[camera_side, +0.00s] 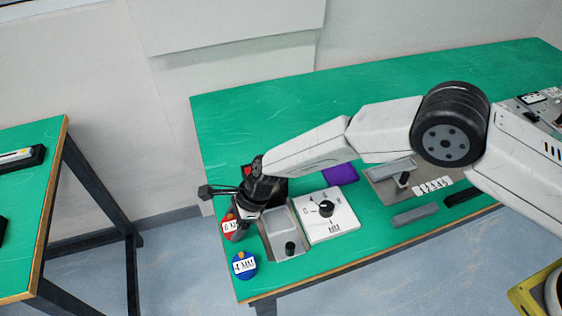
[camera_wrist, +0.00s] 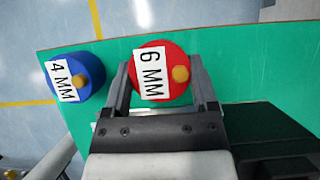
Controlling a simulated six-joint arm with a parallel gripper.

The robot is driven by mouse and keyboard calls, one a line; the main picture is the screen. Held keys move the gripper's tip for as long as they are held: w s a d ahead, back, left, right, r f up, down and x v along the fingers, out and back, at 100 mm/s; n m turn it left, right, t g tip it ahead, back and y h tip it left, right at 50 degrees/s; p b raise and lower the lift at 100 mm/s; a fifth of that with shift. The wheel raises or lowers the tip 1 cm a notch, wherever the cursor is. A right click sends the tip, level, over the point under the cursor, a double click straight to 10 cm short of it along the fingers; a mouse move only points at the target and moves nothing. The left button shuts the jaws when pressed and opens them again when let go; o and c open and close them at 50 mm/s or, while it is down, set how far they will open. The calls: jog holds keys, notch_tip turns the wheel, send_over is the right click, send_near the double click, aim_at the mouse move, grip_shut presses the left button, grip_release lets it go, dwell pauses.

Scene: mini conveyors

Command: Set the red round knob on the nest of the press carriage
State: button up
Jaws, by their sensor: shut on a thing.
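The red round knob (camera_wrist: 157,62) carries a white "6 MM" label and a small orange peg. It sits between the two fingers of my gripper (camera_wrist: 162,78), which is shut on it. In the side view, my gripper (camera_side: 238,218) is low at the left end of the green table, with the red knob (camera_side: 228,227) partly hidden by it. I cannot tell whether the knob touches the table. A grey tray-like fixture (camera_side: 270,240) with a black knob stands just right of my gripper. I cannot tell for sure which fixture is the press carriage, and its nest is not clear.
A blue round knob (camera_side: 244,265), labelled "4 MM", stands close to the red one and shows in the wrist view (camera_wrist: 72,80). A white dial plate (camera_side: 345,222), a purple square (camera_side: 341,174) and grey bar (camera_side: 415,215) lie further right. The table's back area is clear.

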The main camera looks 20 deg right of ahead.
jog(key=shift+r, duration=0.5)
jog(key=s+d+r, duration=0.8)
jog(key=s+r, duration=0.3)
jog(key=shift+d, duration=0.4)
dwell(0.4)
jog(key=s+d+r+m+t+h, duration=0.1)
jog(key=d+m+t, duration=0.3)
jog(key=d+m, duration=0.5)
jog(key=shift+s+r+h, duration=0.2)
jog(key=shift+s+h, duration=0.2)
jog(key=shift+s, duration=0.15)
dwell(0.6)
